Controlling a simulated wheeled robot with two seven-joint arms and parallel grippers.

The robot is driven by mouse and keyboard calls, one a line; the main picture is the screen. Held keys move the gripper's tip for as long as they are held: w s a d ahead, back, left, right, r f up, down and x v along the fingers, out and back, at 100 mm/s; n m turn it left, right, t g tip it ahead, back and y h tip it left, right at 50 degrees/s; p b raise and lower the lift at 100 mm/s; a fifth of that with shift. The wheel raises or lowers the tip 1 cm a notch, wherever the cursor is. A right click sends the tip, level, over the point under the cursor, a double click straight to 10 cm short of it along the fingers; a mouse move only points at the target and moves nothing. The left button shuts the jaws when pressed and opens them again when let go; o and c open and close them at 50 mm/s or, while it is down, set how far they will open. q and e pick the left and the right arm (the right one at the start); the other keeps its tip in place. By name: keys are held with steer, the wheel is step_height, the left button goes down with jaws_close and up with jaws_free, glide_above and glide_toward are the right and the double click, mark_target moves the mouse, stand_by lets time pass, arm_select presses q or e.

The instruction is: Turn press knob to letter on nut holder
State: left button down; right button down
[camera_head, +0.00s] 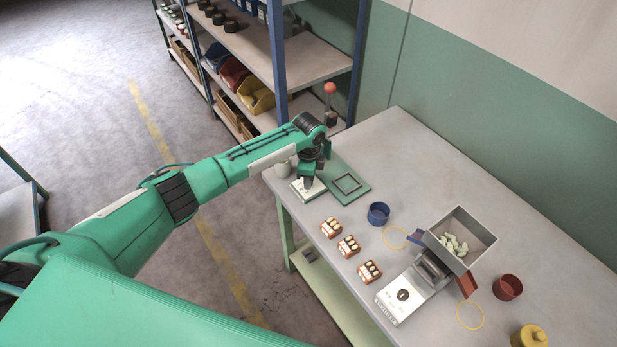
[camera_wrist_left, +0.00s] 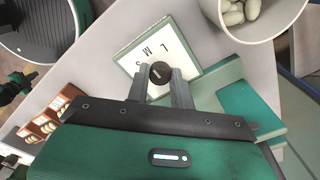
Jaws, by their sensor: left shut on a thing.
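The press (camera_head: 352,181) is a green base with a square frame at the table's left corner, and a lever with a red ball (camera_head: 330,88). Its white dial plate (camera_head: 309,194) also shows in the left wrist view (camera_wrist_left: 178,48), with the letters L, M and S. My left gripper (camera_head: 307,182) points down over this plate. In the wrist view its fingers (camera_wrist_left: 168,84) are shut on the round dark press knob (camera_wrist_left: 160,72); which letter its pale mark points to is unclear. Three brown nut holders (camera_head: 349,246) with pale nuts stand in a row; their letters are unreadable.
A pale cup (camera_head: 283,169) stands beside the press; nuts show in it in the wrist view. A blue bowl (camera_head: 379,213), a grey hopper (camera_head: 475,224) with nuts and a second dial (camera_head: 392,306), a red bowl (camera_head: 508,287) and a yellow pot (camera_head: 531,336) stand to the right. Shelves stand behind.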

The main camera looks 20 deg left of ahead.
arm_select(q)
steer(key=shift+r, duration=0.1)
steer(key=c, duration=1.2)
jaws_free()
step_height(320, 180, up, 14)
steer(key=b, duration=0.2)
steer(key=shift+b, duration=0.3)
